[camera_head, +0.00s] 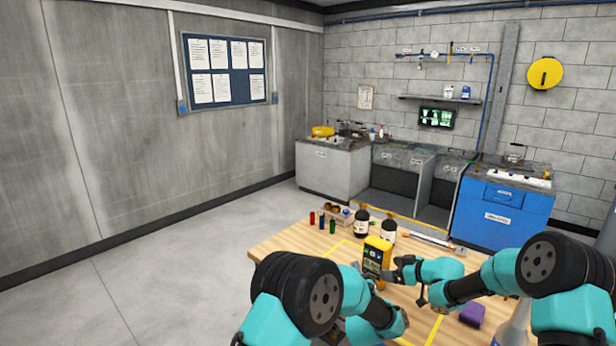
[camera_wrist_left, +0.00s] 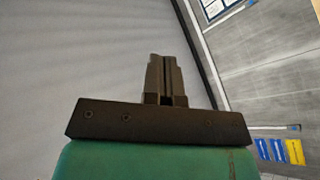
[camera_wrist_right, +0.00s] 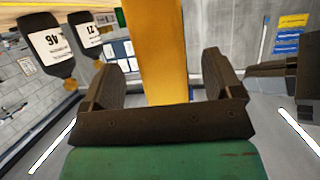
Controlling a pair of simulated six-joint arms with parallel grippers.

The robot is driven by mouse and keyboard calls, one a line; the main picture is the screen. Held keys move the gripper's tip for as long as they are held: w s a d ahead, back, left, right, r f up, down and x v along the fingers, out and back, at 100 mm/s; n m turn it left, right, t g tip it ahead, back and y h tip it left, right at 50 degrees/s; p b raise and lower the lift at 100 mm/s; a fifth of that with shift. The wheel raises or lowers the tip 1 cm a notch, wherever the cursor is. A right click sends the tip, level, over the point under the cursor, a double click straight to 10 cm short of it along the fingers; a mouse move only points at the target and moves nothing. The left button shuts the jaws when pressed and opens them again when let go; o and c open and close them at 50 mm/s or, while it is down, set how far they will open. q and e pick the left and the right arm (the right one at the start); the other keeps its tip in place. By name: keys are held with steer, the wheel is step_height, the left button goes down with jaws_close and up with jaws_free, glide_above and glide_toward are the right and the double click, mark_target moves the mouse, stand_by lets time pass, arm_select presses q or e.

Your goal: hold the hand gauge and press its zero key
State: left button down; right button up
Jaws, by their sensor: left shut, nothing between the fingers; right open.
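The hand gauge (camera_head: 377,252) is a yellow upright block with a dark face in the head view. My left gripper (camera_wrist_left: 163,65) is shut and empty. It also shows at the right edge of the right wrist view (camera_wrist_right: 280,68), close beside the gauge and apart from it. The zero key is too small to make out.
Two dark bottles with white labels (camera_head: 362,222) stand behind the gauge. Several small coloured vials (camera_head: 322,222) stand at the table's far left. A purple block (camera_head: 472,314) lies at the front right. The wooden table (camera_head: 285,243) has free room at its left corner.

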steer(key=shift+v, duration=1.6)
